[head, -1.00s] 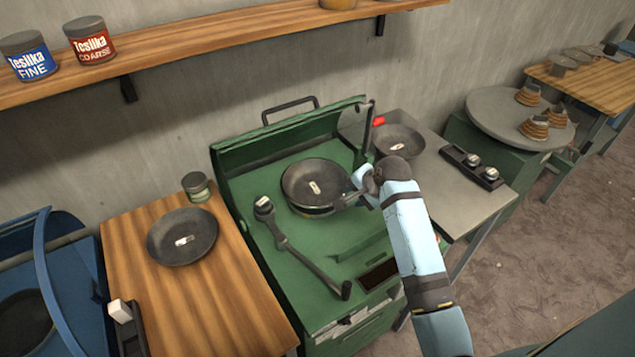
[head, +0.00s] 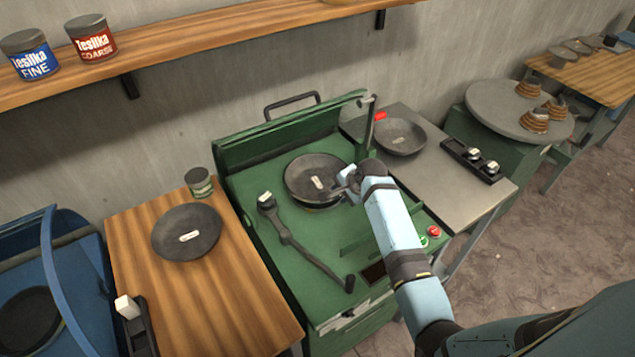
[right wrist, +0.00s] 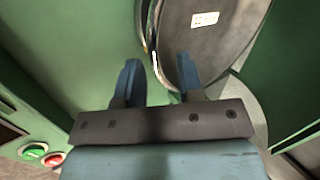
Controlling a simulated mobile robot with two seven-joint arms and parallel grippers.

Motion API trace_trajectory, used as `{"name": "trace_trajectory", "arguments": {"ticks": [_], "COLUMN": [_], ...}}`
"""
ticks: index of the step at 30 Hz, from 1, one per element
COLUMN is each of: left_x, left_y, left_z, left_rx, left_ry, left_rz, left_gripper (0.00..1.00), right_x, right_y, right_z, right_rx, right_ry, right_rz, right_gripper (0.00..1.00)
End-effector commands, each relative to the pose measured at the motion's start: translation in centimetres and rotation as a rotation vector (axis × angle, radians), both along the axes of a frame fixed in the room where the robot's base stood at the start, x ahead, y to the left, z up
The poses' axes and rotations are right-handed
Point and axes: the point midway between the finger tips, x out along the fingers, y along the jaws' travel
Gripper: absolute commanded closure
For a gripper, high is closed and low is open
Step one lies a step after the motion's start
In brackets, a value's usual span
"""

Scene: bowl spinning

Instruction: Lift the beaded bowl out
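A dark bowl (head: 312,170) with a pale label inside sits in the green machine (head: 240,212). In the right wrist view the bowl (right wrist: 222,45) shows at the top, its rim edge bright. I cannot make out beading clearly. My right gripper (head: 345,184) is at the bowl's right side in the head view. In the right wrist view its two blue fingers (right wrist: 160,78) are apart, one over the bowl's inside and one outside the rim. I see no firm contact with the rim. My left gripper is not in view.
Another dark bowl (head: 187,234) is on the wooden table (head: 240,315), and one (head: 400,138) on the grey table (head: 462,200). A raised lid stands behind. Red and green buttons (head: 428,237) are at right.

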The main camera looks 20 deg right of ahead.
Motion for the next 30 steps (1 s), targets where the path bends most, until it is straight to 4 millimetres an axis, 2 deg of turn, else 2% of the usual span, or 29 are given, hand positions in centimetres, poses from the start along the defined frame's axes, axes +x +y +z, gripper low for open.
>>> {"name": "trace_trajectory", "arguments": {"ticks": [2,7,15,16,20,30], "left_x": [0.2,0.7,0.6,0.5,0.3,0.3], "left_y": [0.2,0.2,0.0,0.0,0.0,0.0], "left_z": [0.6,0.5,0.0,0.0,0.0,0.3], "left_rx": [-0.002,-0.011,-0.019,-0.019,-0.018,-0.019], "left_ry": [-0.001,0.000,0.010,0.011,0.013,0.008], "left_rz": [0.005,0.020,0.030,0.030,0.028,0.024], "left_gripper": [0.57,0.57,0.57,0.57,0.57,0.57], "right_x": [0.7,1.7,1.9,1.9,1.9,1.9], "right_y": [0.3,0.6,0.7,0.6,0.6,0.6], "right_z": [-0.8,-2.5,-2.9,-2.9,-2.9,-2.9], "right_rx": [0.001,0.000,-0.001,-0.001,-0.001,-0.001], "right_ry": [0.003,0.001,0.000,0.000,0.000,0.000], "right_rz": [0.001,0.001,0.001,0.001,0.001,0.001], "right_gripper": [0.66,0.66,0.66,0.68,0.98,1.00]}}
